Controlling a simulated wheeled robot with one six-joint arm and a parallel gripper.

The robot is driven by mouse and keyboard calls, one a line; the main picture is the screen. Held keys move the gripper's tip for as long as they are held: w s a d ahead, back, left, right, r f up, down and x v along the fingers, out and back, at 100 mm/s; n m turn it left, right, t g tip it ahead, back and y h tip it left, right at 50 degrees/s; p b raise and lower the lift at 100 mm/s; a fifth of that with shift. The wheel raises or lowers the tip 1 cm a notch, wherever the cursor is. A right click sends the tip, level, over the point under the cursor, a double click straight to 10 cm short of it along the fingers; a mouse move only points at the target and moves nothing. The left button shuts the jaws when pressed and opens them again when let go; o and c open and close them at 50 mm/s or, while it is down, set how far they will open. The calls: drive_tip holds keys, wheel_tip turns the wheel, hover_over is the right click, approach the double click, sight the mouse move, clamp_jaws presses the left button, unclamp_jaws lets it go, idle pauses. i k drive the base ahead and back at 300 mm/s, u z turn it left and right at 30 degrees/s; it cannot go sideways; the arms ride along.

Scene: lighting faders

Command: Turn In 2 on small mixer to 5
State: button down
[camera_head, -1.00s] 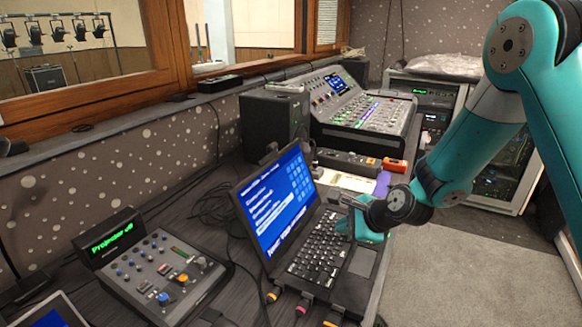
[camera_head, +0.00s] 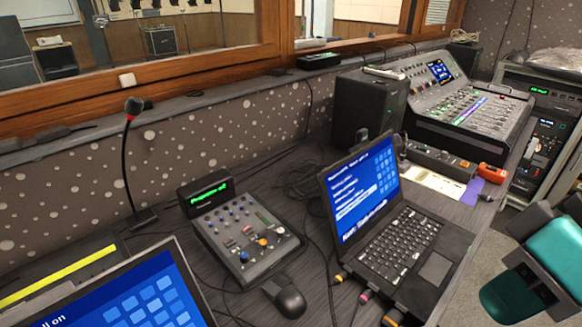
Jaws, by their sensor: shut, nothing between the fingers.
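The small mixer (camera_head: 246,243) is a grey desk console left of the laptop in the head view. It has rows of small blue and pale knobs, a few orange and red buttons, and a raised display (camera_head: 208,193) with green text. The labels are too small to read, so I cannot tell which knob is In 2 or where it points. My gripper (camera_head: 512,298), teal and dark grey, is at the lower right edge, partly cut off. It is shut and empty, well to the right of the mixer and not touching it.
An open laptop (camera_head: 400,243) stands between the mixer and my gripper. A black mouse (camera_head: 285,296) lies in front of the mixer, with cables nearby. A gooseneck microphone (camera_head: 128,150) stands behind left, a screen (camera_head: 140,300) at front left. A larger mixer (camera_head: 470,108) is farther back.

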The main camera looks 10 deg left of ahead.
sight(263, 246)
drive_tip(key=z, duration=0.05)
drive_tip(key=k, duration=0.5)
drive_tip(key=z, duration=0.45)
drive_tip(key=i, duration=0.6)
drive_tip(key=u, duration=1.6)
